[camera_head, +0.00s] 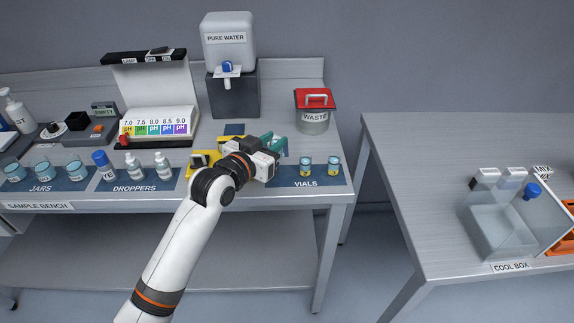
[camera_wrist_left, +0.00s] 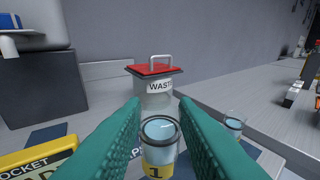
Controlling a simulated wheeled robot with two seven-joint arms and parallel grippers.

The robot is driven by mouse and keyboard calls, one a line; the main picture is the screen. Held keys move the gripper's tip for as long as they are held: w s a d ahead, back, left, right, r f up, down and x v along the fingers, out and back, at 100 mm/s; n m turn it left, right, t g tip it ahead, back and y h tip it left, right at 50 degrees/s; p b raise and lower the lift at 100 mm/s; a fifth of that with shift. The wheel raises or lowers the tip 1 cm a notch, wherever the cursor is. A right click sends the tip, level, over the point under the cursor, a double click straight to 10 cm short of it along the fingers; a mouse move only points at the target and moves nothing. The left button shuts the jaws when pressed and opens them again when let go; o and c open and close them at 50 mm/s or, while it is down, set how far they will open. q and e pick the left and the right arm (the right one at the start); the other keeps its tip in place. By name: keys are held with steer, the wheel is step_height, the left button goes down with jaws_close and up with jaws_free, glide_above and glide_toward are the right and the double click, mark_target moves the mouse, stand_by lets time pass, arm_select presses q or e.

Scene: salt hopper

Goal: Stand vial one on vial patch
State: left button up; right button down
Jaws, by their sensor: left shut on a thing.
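Vial one (camera_wrist_left: 158,145), a clear vial with a yellow label marked 1, is upright between the teal fingers in the left wrist view. My left gripper (camera_head: 273,144) is shut on it above the bench, just behind the left part of the vial patch. The gripper hides vial one in the head view. The vial patch (camera_head: 283,182) is a dark blue strip marked VIALS at the bench's front right. Two other vials (camera_head: 305,165) (camera_head: 333,165) stand on its right part. My right gripper is not in view.
The red-lidded waste bin (camera_head: 315,121) stands behind the patch. A yellow pocket device (camera_wrist_left: 38,160) lies left of the gripper. Droppers (camera_head: 133,167) and jars (camera_head: 42,171) line the front left. A cool box (camera_head: 500,232) is on the right table, across a gap.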

arm_select(q)
steer(key=shift+f, duration=2.8)
steer(key=shift+f, duration=0.15)
steer(key=o, duration=1)
steer(key=shift+r, duration=0.25)
steer(key=shift+s+a, duration=0.2)
steer(key=shift+s, duration=0.1)
steer(key=v, duration=1.1)
steer(key=shift+s+b, duration=0.15)
steer(key=shift+b, duration=0.2)
